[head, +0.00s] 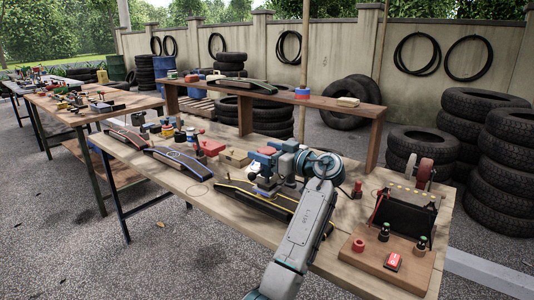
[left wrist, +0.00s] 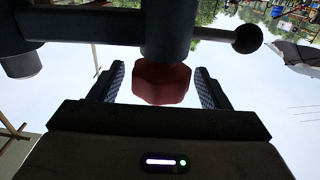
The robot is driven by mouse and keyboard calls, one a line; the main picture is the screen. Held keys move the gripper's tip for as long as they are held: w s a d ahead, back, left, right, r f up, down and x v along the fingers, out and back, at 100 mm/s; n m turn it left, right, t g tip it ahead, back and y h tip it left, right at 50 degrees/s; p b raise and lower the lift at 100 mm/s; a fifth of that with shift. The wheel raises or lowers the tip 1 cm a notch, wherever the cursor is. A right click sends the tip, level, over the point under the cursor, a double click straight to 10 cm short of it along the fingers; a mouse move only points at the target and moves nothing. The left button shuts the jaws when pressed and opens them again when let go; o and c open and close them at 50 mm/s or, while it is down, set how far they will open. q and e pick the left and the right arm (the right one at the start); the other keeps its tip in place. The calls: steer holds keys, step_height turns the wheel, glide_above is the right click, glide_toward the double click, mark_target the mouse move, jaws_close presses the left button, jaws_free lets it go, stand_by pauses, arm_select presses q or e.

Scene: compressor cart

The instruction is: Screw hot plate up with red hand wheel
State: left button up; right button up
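The red hand wheel (left wrist: 162,84) shows in the left wrist view as a faceted red knob under a thick dark column (left wrist: 167,28). The two fingers of my left gripper (left wrist: 157,72) stand on either side of it, with a narrow gap on each side, so the gripper is open around the wheel. In the head view my left gripper (head: 274,168) is at the grey clamp with red parts (head: 266,152) on the workbench. My arm covers part of this clamp. I cannot make out the hot plate clearly. My right gripper is not in view.
A dark bar with a ball end (left wrist: 246,39) crosses close above the wheel. On the workbench (head: 225,200), a black strip with yellow edging (head: 255,200) lies below the clamp. A raised shelf (head: 290,100) runs behind.

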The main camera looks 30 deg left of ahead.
arm_select(q)
steer(key=shift+f, duration=0.1)
steer(key=shift+d, duration=0.25)
steer(key=d+b, duration=0.1)
steer(key=d, duration=0.9)
steer(key=shift+s+d, duration=0.2)
steer(key=shift+s, duration=0.15)
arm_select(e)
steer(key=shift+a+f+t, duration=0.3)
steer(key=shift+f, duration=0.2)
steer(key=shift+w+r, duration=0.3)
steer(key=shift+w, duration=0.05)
